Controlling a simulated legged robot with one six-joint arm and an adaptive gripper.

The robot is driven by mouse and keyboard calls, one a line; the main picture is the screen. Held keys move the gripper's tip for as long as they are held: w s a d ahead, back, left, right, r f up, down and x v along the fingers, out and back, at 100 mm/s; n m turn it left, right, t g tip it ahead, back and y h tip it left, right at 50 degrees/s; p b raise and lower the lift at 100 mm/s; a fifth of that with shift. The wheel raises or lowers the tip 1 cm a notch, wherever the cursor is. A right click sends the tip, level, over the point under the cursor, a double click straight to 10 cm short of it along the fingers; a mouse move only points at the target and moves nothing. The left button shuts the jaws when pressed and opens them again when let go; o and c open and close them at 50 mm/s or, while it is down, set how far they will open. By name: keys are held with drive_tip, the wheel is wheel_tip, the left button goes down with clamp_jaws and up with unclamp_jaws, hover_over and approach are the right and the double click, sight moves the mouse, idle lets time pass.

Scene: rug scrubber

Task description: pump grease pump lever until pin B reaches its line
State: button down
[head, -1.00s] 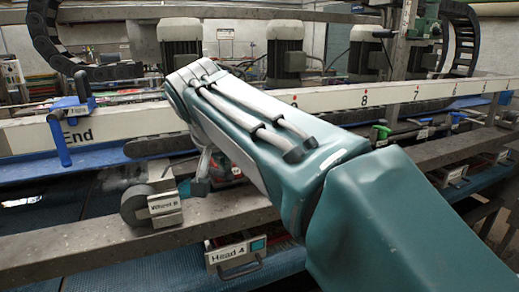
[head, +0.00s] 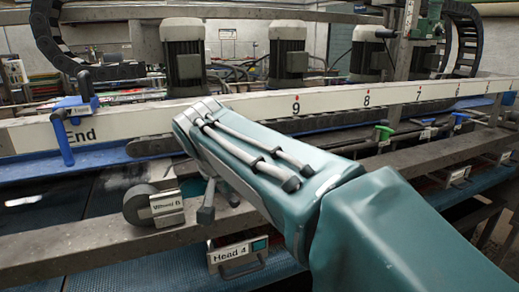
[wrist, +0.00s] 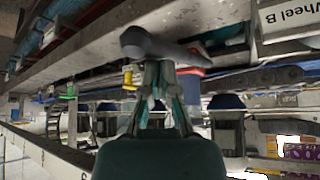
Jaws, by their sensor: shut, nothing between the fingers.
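A grey lever with a rounded knob end (wrist: 150,45) crosses the wrist view just past my fingertips. It seems to be the grey handle (head: 207,203) below my arm in the head view. My gripper (wrist: 160,68) is shut and empty, with its fingertips close to the lever near the knob. I cannot tell whether they touch it.
A grey wheel (head: 138,203) with a label plate (head: 167,206) sits on the steel rail left of the lever. A white numbered beam (head: 340,101) runs behind. A blue clamp (head: 66,140) stands at the left.

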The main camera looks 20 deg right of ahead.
drive_tip(key=shift+f, duration=0.5)
wheel_tip(320, 180, up, 10)
idle(0.5)
idle(1.1)
drive_tip(key=s+f+n+y, duration=0.3)
drive_tip(key=s+f+n, duration=0.3)
drive_tip(key=s+f, duration=1.4)
wheel_tip(320, 180, down, 3)
drive_tip(key=shift+d, duration=0.15)
drive_tip(key=shift+s, duration=0.1)
idle(0.8)
